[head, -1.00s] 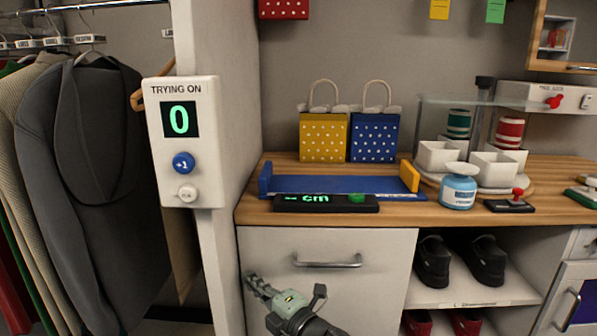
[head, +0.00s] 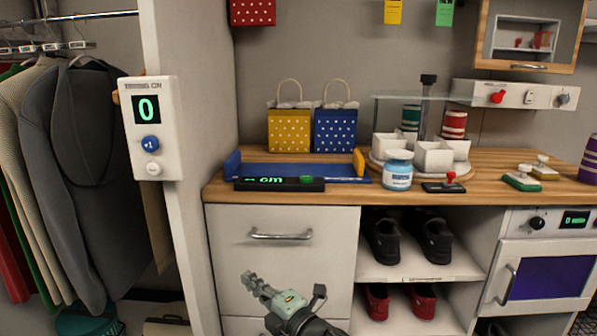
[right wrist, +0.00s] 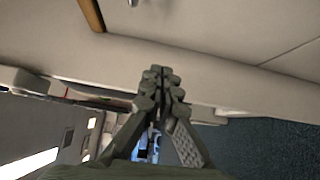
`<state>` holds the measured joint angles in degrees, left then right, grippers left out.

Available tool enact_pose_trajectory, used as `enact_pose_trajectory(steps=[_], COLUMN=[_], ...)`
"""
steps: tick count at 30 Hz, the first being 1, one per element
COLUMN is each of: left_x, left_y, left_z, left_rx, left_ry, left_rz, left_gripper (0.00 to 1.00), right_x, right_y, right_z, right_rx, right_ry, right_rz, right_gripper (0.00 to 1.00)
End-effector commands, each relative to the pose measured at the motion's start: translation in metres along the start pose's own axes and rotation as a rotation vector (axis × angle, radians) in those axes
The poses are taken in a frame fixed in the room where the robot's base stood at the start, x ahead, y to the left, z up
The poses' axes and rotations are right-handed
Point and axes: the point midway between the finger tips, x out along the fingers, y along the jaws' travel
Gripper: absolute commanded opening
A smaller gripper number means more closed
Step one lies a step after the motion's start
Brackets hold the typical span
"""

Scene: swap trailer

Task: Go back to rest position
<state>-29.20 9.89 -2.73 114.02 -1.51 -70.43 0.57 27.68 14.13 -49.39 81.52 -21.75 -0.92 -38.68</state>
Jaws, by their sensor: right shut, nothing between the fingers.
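My right gripper (head: 258,286) is low in the head view, in front of the white drawer cabinet (head: 281,222), below its upper handle. Its fingers are shut together with nothing between them. It also shows shut in the right wrist view (right wrist: 160,75), with pale cabinet surfaces beyond it. My left gripper is in neither view.
Shoes stand on shelves below. Hanging clothes (head: 95,170) and a counter box (head: 150,130) are at left.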

Motion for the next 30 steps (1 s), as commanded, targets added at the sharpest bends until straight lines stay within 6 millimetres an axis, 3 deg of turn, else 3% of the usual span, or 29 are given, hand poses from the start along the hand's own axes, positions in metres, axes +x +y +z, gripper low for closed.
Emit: enact_pose_trajectory(steps=[1, 3, 10, 17, 23, 26, 30], left_x=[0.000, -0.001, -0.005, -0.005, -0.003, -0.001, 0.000], left_y=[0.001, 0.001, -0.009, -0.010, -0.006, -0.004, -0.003], left_z=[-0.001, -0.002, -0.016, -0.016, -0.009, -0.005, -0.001], left_rx=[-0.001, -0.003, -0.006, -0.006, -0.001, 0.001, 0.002], left_ry=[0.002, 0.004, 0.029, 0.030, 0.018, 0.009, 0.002], left_rz=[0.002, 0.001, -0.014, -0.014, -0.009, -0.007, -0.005], left_gripper=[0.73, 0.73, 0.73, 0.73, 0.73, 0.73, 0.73], right_x=[-0.013, -0.028, -0.074, -0.119, -0.166, -0.199, -0.258], right_y=[-0.013, -0.025, -0.052, -0.067, -0.101, -0.120, -0.150], right_z=[0.024, 0.049, 0.119, 0.179, 0.196, 0.206, 0.216], right_rx=[-0.030, -0.062, -0.152, -0.230, 0.019, 0.157, 0.359], right_ry=[-0.024, -0.046, -0.109, -0.165, -0.365, -0.486, -0.674], right_rz=[-0.029, -0.058, -0.142, -0.215, -0.278, -0.315, -0.371], right_gripper=[0.00, 0.00, 0.00, 0.00, 0.00, 0.00, 0.00])
